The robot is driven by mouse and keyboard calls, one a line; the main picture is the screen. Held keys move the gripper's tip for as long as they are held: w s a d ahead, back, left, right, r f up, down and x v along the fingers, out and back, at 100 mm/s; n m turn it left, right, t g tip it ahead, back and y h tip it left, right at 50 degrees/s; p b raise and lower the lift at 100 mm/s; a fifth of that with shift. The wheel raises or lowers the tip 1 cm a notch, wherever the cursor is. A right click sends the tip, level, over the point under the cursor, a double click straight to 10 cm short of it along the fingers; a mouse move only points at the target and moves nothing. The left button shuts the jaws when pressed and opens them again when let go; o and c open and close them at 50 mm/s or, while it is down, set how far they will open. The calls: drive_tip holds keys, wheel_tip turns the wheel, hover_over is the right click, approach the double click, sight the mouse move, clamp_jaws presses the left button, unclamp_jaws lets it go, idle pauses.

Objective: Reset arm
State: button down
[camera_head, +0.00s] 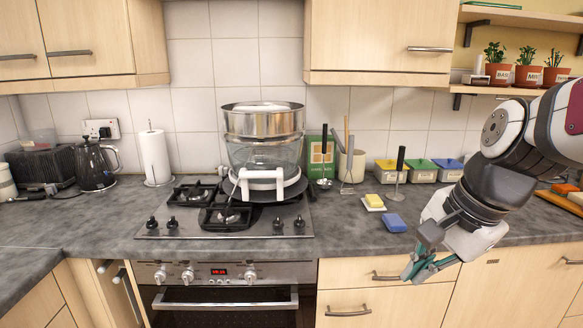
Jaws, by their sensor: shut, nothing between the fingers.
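My gripper (420,272) hangs at the right, in front of the counter's front edge and the drawers below it. Its fingers are together, with nothing between them, and they point down and left. My arm comes in from the right edge and covers part of the counter there. A blue sponge (395,222) lies on the counter to the left of my gripper, apart from it. No sink shows in this view.
A stove (166,226) holds a stacked steel and glass pot (264,122). A kettle (95,167) and paper roll (154,157) stand left. The front right counter is mostly clear.

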drive_tip(key=s+r+n+h+p, duration=0.1)
drive_tip(key=s+n+h, duration=0.1)
drive_tip(key=s+n, duration=1)
drive_tip(key=s, duration=0.2)
drive_tip(key=shift+s+a+r+n+t, duration=0.2)
drive_tip(key=shift+s+r+n+t, duration=0.1)
drive_tip(key=shift+s+r+t, duration=0.1)
